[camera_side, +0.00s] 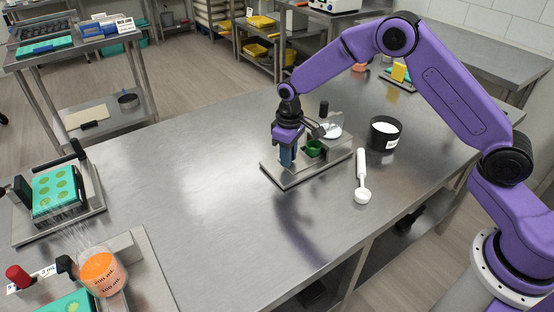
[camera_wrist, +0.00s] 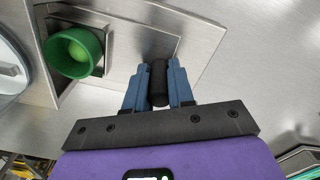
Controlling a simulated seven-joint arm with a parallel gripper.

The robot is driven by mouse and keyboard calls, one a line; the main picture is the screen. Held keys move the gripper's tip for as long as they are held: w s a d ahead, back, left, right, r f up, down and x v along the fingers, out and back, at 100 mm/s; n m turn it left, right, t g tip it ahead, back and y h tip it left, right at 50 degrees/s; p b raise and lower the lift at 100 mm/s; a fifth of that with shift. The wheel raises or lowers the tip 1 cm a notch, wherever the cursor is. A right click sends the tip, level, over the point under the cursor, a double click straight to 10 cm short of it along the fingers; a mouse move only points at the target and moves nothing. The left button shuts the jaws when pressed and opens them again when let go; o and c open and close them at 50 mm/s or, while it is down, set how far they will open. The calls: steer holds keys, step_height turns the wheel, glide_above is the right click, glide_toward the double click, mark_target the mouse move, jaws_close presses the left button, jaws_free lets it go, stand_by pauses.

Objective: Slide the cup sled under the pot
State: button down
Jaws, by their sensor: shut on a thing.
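The green cup (camera_wrist: 75,52) sits in a metal sled (camera_wrist: 118,48) on a flat steel base (camera_side: 290,180); something lighter green shows inside it. It also shows in the side view (camera_side: 314,147), just right of my gripper. My gripper (camera_wrist: 158,85) points down at the near left part of the base (camera_side: 286,156), its blue fingers shut on the black upright handle (camera_wrist: 158,80) of the sled. The handle is hidden in the side view. A pale round thing (camera_wrist: 8,60) lies beyond the cup in the wrist view; I cannot tell whether it is the pot.
A black post (camera_side: 324,108) and a thin upright plate (camera_side: 336,117) stand behind the cup. A black tub of white powder (camera_side: 385,133) and a white scoop (camera_side: 361,180) lie to the right. Green molds (camera_side: 56,190) and an orange beaker (camera_side: 101,272) are far left. The table's middle is clear.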

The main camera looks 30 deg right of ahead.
steer(key=d, duration=0.2)
steer(key=shift+d, duration=0.35)
steer(key=c, duration=1)
jaws_free()
steer(key=shift+o, duration=0.2)
step_height(320, 180, up, 18)
steer(key=shift+f, duration=0.25)
